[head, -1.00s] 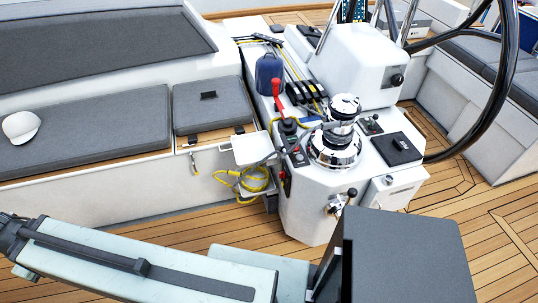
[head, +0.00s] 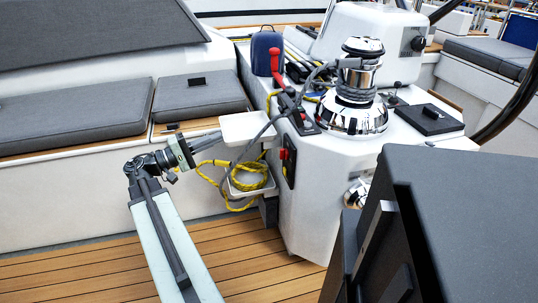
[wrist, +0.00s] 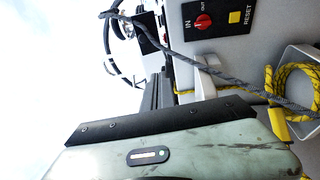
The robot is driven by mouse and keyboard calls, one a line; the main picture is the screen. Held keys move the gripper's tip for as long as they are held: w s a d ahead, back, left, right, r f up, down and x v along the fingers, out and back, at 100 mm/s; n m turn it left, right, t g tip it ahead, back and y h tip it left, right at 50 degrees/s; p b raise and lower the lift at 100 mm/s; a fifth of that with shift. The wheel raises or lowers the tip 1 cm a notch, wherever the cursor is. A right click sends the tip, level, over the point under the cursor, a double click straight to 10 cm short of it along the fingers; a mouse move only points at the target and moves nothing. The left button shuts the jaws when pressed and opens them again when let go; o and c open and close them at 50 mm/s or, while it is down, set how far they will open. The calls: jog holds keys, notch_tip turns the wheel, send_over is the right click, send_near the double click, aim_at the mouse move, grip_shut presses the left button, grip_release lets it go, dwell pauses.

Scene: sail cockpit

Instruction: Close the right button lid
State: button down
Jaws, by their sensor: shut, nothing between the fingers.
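I cannot clearly make out the right button lid in either view. A dark switch panel (head: 302,122) with small controls lies on the white pedestal's sloping top, beside the red lever (head: 277,64); its details are too small to tell. My gripper (head: 219,136) is shut and empty, pointing right, left of this panel and close to the white tray (head: 245,127). In the wrist view its dark fingers (wrist: 158,88) point up the picture. A black panel (wrist: 219,17) there carries a red knob and a yellow RESET button.
A chrome winch (head: 352,115) stands on the pedestal. A grey rope loops past the panel, and yellow rope (head: 240,180) hangs in a lower holder. Cushioned seats (head: 75,112) lie left. My dark body covers the lower right. Teak floor (head: 100,275) is open at lower left.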

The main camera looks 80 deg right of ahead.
jog(key=s+d+m+g+y+b, duration=0.1)
jog(key=s+m+g+b, duration=0.1)
jog(key=s+g+b, duration=0.25)
jog(key=p, duration=0.7)
send_near(288, 112)
notch_tip(288, 112, up, 5)
jog(key=s, duration=0.2)
jog(key=shift+s+f+y, duration=0.1)
jog(key=shift+s+y, duration=0.2)
jog(key=shift+s, duration=0.3)
